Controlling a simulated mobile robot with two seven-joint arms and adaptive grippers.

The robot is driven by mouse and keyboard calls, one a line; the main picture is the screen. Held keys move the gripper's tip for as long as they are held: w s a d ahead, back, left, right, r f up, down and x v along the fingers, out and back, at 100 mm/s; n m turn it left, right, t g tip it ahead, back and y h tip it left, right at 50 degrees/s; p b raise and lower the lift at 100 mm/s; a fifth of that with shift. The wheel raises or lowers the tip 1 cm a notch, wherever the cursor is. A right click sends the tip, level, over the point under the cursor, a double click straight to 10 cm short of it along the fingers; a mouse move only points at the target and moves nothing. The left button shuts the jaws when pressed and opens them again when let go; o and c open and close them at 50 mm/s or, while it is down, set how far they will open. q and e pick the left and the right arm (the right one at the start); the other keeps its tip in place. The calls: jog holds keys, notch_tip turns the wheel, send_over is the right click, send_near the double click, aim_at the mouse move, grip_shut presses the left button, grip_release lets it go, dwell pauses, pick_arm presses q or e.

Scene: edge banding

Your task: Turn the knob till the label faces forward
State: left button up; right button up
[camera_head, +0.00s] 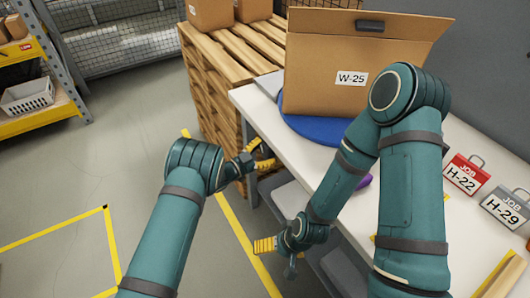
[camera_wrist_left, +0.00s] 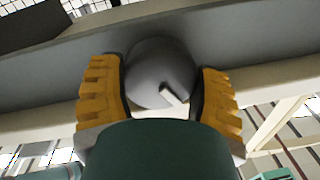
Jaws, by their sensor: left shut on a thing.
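A cardboard box (camera_head: 330,98) with a white "W-25" label (camera_head: 351,79) stands on a blue round plate (camera_head: 308,128) on the white table. The label shows on the box side turned toward the head camera.
The white table (camera_head: 262,108) runs along the right. A red "H-22" tag (camera_head: 466,174) and a grey "H-29" tag (camera_head: 506,206) are on it. A purple thing (camera_head: 364,181) is partly behind my right arm. Wooden pallets (camera_head: 222,75) stand behind; the floor at left is clear.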

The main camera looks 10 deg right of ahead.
pick_arm(q)
jog(key=shift+s+m, duration=0.1)
jog(key=shift+m, duration=0.5)
jog(key=shift+d, duration=0.1)
jog(key=shift+f, duration=0.1)
jog(key=o, duration=1.2)
jog(key=v, duration=1.2)
